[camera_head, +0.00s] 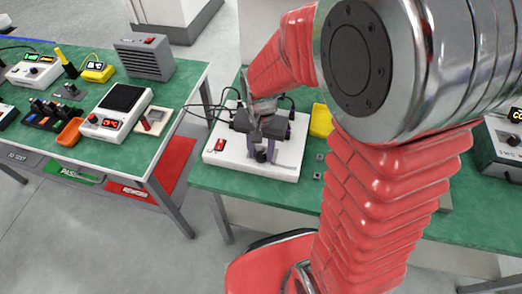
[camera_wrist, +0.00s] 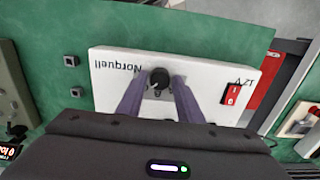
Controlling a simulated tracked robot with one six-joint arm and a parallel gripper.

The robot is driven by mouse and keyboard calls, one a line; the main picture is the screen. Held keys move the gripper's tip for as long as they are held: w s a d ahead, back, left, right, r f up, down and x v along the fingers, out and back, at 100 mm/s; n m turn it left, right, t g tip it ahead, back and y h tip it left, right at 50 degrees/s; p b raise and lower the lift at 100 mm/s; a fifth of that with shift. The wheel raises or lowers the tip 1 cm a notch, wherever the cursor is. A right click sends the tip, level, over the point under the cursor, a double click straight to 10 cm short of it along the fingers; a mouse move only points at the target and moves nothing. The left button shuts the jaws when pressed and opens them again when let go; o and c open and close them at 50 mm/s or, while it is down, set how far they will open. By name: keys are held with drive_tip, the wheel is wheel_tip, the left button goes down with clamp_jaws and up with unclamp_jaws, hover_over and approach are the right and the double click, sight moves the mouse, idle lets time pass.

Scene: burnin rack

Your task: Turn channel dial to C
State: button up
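No letter C or channel label can be read. A dark device (camera_head: 500,150) with a yellow display and a knob (camera_head: 513,140) stands at the right edge.
The white box has a red rocker switch (camera_wrist: 232,94). Black cables (camera_head: 205,107) run behind it. A yellow object (camera_head: 320,120) and small grey squares (camera_wrist: 71,61) are beside it. A second green bench (camera_head: 185,82) at left carries several instruments, with a floor gap between.

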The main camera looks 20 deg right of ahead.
sight(261, 154)
drive_tip(key=shift+o, duration=1.1)
wheel_tip(261, 154, up, 14)
drive_tip(key=shift+f, duration=0.15)
idle(0.3)
